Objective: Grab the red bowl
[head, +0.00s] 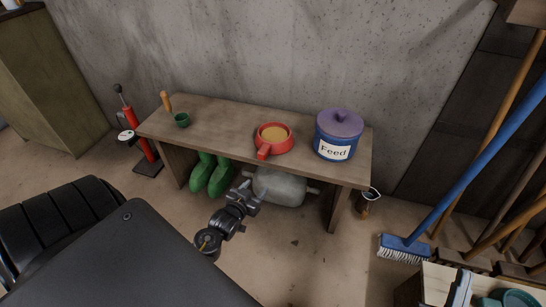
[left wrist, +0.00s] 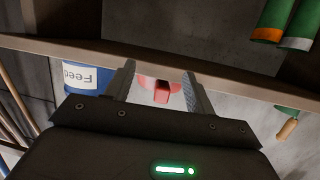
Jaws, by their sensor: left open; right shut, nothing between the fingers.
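The red bowl (head: 273,138) sits upright on the wooden bench, with tan contents inside and its stubby handle pointing towards the front edge. In the left wrist view, which is upside down, the handle of the red bowl (left wrist: 162,92) shows between my fingers but beyond them. My left gripper (head: 248,186) is open and empty, in front of the bench and nearer to me than the handle, not touching it. The open fingers also show in the left wrist view (left wrist: 160,88).
A blue broom (head: 405,247) leans at right.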

